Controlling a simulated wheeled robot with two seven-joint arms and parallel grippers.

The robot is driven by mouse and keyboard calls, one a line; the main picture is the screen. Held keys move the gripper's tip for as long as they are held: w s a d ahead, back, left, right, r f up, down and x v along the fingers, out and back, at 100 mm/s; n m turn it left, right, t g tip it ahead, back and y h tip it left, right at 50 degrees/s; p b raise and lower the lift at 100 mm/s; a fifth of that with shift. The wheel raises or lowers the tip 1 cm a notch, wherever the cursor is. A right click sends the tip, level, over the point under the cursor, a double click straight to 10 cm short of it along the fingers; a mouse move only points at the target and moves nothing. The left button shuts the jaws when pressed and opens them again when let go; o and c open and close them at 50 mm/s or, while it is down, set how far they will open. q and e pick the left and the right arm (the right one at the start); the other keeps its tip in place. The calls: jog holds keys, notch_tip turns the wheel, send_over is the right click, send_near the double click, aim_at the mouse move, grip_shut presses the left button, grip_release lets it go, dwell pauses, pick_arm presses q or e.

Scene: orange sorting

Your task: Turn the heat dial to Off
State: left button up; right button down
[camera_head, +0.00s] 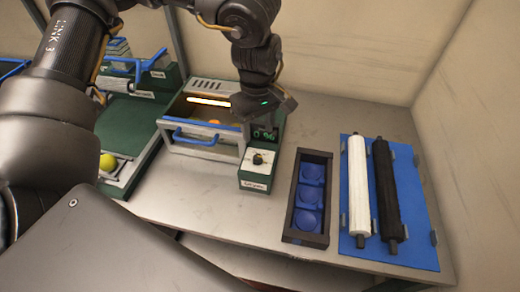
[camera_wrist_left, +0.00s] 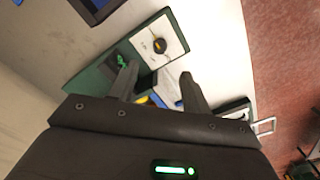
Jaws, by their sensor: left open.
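The heat dial (camera_head: 258,158) is a small black knob on a white plate at the front of a green control box (camera_head: 255,180), right of the oven. In the left wrist view the dial (camera_wrist_left: 159,45) shows a yellowish mark, just beyond my fingers. My left gripper (camera_head: 264,112) is above and behind the dial in the head view. Its two fingers (camera_wrist_left: 157,82) are apart in the left wrist view, with no dial between them. A green-lit display (camera_head: 265,134) sits behind the dial. The plate's lettering is too small to read. My right gripper is not seen.
The oven (camera_head: 205,135) has a blue handle, a glowing bar and orange round things inside. A dark tray (camera_head: 290,222) with blue cups stands to the right, beside a blue board (camera_head: 413,235) with a white and a black roller. A yellow ball (camera_head: 108,162) lies left.

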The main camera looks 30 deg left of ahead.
aim_at(258, 156)
pick_arm(q)
notch_tip(258, 156, down, 11)
jog(key=shift+a+r+p, duration=0.1)
jog(key=shift+r+p, duration=0.1)
jog(key=shift+p, duration=0.85)
jog(key=c, duration=1)
